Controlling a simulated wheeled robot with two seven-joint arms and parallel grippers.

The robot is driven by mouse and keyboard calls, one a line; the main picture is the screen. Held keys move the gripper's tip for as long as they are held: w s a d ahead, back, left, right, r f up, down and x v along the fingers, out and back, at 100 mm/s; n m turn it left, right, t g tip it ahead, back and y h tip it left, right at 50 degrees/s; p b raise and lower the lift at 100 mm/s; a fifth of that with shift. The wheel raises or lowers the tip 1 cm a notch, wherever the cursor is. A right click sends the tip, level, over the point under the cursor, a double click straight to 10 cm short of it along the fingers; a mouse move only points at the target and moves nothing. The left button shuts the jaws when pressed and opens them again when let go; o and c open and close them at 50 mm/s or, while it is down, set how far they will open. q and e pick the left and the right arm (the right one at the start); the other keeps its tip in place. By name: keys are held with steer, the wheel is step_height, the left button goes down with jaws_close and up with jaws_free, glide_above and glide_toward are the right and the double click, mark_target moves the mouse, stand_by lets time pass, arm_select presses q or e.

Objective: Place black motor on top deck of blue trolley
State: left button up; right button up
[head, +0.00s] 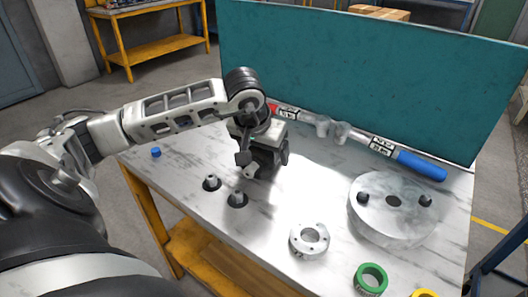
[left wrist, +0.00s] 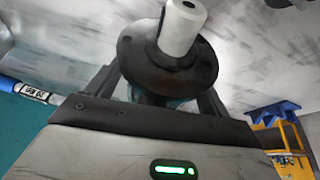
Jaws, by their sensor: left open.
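My left gripper (head: 262,165) is low over the marble-topped table (head: 330,190) and points down. In the left wrist view its dark fingers (left wrist: 158,95) are open, one on each side of a black round flange with a pale shaft, apparently the black motor (left wrist: 140,55). I cannot tell whether the fingers touch it. In the head view the gripper mostly hides that part. Two small dark-based parts with metal pins, one nearer (head: 237,199) and one farther left (head: 212,183), stand beside the gripper. I cannot clearly identify the blue trolley. My right gripper is not in view.
A long tool with a blue handle (head: 421,166) lies along the teal panel (head: 370,80). A yellow bench (head: 150,48) stands behind.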

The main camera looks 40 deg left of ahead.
arm_select(q)
jaws_close()
steer(key=shift+w+r, duration=0.15)
steer(key=shift+r, duration=0.85)
steer(key=s+r, duration=0.1)
steer(key=r, duration=0.1)
steer(key=s+a+r, duration=0.1)
steer(key=s+r, duration=0.1)
steer(key=r, duration=0.1)
steer(key=s+r, duration=0.2)
steer(key=shift+a+r+b, duration=0.15)
steer(key=shift+a+b, duration=0.15)
steer(key=shift+a, duration=0.1)
steer(key=s+a+r+b, duration=0.2)
steer(key=s+r+b, duration=0.1)
steer(key=s, duration=0.5)
steer(key=shift+s+r+b, duration=0.25)
steer(key=shift+r+b, duration=0.1)
steer(key=shift+r, duration=0.1)
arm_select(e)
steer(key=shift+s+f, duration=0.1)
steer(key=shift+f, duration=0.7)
